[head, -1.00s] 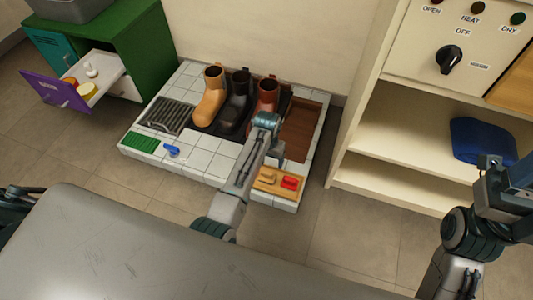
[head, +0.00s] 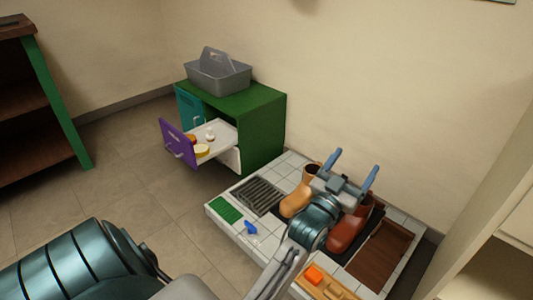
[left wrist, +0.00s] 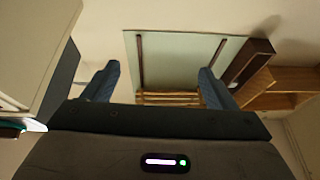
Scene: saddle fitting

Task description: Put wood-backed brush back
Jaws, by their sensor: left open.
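My left gripper (head: 351,170) is open and empty. In the head view it is raised over the boots on the tiled platform, fingers pointing up. Its two spread fingers also show in the left wrist view (left wrist: 158,84), with nothing between them. A wooden tray (head: 302,285) lies at the platform's front edge. It holds an orange block (head: 314,274) and a tan, wood-coloured piece (head: 337,291), probably the wood-backed brush, near the bottom edge of the picture. The tray's far end is cut off. My right gripper is out of view.
A tan boot (head: 294,203) and a reddish-brown boot (head: 344,235) stand on the platform; my gripper partly hides the boots. A blue object (head: 250,228) lies beside a green mat (head: 225,209). A green cabinet (head: 262,125) has a purple-fronted drawer (head: 175,143) pulled out. Open floor lies left.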

